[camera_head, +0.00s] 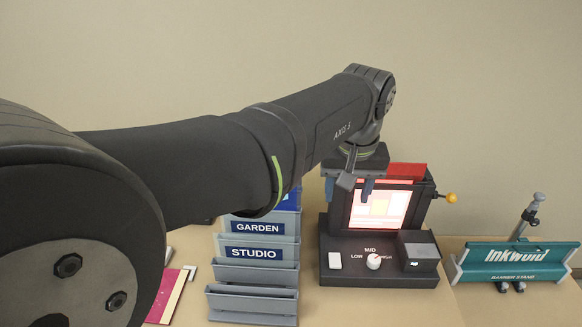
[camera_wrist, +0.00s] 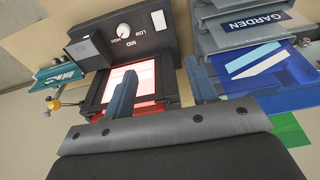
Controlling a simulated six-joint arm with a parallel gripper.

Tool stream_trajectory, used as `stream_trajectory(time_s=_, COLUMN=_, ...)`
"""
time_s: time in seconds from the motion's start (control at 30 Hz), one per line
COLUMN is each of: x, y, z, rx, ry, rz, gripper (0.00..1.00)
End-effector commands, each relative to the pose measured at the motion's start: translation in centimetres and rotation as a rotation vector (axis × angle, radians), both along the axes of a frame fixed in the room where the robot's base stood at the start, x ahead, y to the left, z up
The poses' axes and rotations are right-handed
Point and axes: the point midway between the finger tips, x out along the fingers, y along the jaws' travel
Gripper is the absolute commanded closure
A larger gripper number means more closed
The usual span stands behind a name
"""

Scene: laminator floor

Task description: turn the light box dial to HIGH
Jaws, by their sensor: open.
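The light box (camera_head: 340,262) is a dark housing with a lit screen (camera_head: 380,207). Its white dial (camera_head: 374,262) sits on the front panel between LOW on the left, MID above and HIGH on the right. The dial also shows in the wrist view (camera_wrist: 124,30), near the top; its exact pointer direction is too small to tell. My gripper (camera_head: 357,188) is open and empty, above and in front of the lit screen, apart from the dial. In the wrist view, its two blue-grey fingers (camera_wrist: 160,66) stand wide apart, with one overlapping the screen.
A white rocker switch (camera_head: 335,260) is left of the dial, and a dark block (camera_head: 419,252) is right of it. A yellow-knobbed lever (camera_head: 450,198) sticks out right. Grey racks labelled GARDEN and STUDIO (camera_head: 258,273) stand left. A teal Inkwold banner stand (camera_head: 515,262) stands right.

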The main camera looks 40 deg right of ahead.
Motion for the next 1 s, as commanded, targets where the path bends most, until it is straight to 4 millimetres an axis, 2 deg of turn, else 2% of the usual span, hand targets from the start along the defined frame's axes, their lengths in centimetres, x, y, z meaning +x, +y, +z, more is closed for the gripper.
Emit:
stream_trajectory(time_s=0.37, x=-0.2, y=-0.3, z=0.0, rx=0.005, ry=0.002, rz=-0.012, gripper=0.48)
stream_trajectory(time_s=0.47, x=-0.8, y=-1.7, z=-0.8, rx=0.024, ry=0.01, rz=-0.072, gripper=0.48)
stream_trajectory(time_s=0.73, x=-3.9, y=-7.6, z=-4.4, rx=0.106, ry=0.047, rz=-0.36, gripper=0.48)
stream_trajectory(time_s=0.83, x=-4.8, y=-8.9, z=-5.3, rx=0.122, ry=0.055, rz=-0.428, gripper=0.48)
stream_trajectory(time_s=1.0, x=-5.2, y=-9.5, z=-6.4, rx=0.131, ry=0.06, rz=-0.465, gripper=0.48)
